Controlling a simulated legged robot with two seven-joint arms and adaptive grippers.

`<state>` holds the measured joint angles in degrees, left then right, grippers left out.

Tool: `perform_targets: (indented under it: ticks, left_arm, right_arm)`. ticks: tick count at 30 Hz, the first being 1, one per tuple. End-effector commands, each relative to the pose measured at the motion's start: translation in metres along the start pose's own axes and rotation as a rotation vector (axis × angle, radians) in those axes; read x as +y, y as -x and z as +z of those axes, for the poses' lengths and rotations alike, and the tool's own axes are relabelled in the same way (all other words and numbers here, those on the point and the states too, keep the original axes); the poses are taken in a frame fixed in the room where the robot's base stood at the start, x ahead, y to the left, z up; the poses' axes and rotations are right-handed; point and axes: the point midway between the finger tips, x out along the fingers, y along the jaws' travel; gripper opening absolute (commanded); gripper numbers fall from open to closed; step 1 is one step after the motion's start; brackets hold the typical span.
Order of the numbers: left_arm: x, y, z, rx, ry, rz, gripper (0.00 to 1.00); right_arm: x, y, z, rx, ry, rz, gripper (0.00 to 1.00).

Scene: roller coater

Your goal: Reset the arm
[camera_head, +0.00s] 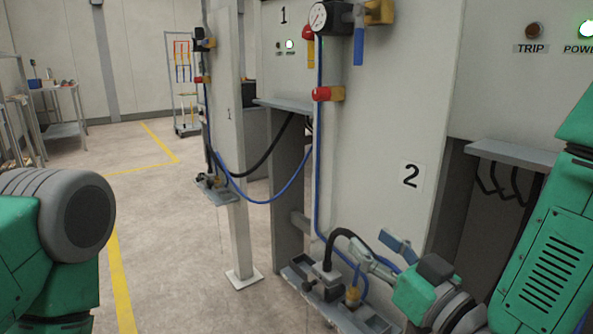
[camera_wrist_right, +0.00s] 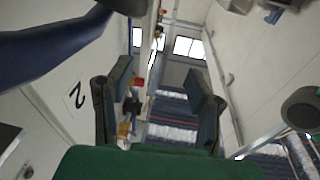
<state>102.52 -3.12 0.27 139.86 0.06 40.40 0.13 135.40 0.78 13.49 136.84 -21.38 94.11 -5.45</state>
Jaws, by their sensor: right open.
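My right arm (camera_head: 545,255) comes in from the right, green with a slotted cover. Its gripper (camera_head: 374,246) is open, with two blue-grey fingers apart, and appears in front of the machine panel marked 2, above a low fixture. In the right wrist view, the two dark fingers of this gripper (camera_wrist_right: 160,82) stand wide apart with nothing held between them. My left arm (camera_head: 60,220) shows only as a green and grey part at the left edge. My left gripper is out of view.
A low fixture (camera_head: 360,318) with black and blue hoses sits close below the right gripper. Panel 2 (camera_head: 385,130) carries a gauge (camera_head: 321,17) and valves. A grey post (camera_head: 240,200) stands left of it. Open floor (camera_head: 180,250) lies between it and my left arm.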

Motion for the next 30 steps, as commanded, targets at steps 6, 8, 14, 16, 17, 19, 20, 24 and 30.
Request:
perform_targets:
  ticks: [6,8,14,16,17,19,20,24,30]
  left_arm:
    - [0.000,0.000,0.000,0.000,0.000,0.000,0.44]
    - [0.000,0.000,0.000,0.000,0.000,0.000,0.44]
    - [0.000,0.000,0.000,0.000,0.000,0.000,0.44]
    - [0.000,0.000,0.000,0.000,0.000,0.000,0.44]
    - [0.000,0.000,0.000,0.000,0.000,0.000,0.44]
    - [0.000,0.000,0.000,0.000,0.000,0.000,0.44]
    - [0.000,0.000,0.000,0.000,0.000,0.000,0.44]
    - [0.000,0.000,0.000,0.000,0.000,0.000,0.44]
    - [0.000,0.032,-0.002,-0.001,0.000,0.000,0.44]
  right_arm:
    - [0.023,0.040,0.109,-0.351,-0.046,0.097,0.47]
    - [0.029,0.064,0.147,-0.484,-0.065,0.133,0.47]
    - [0.039,0.169,0.256,-0.936,-0.141,0.260,0.47]
    - [0.039,0.208,0.281,-1.074,-0.168,0.300,0.47]
    - [0.038,0.224,0.290,-1.129,-0.179,0.317,0.47]
    - [0.036,0.260,0.306,-1.247,-0.202,0.351,0.47]
    - [0.035,0.275,0.311,-1.294,-0.211,0.366,0.47]
    - [0.027,0.337,0.329,-1.493,-0.252,0.428,0.47]
    - [0.020,0.366,0.301,-1.596,-0.275,0.466,0.47]
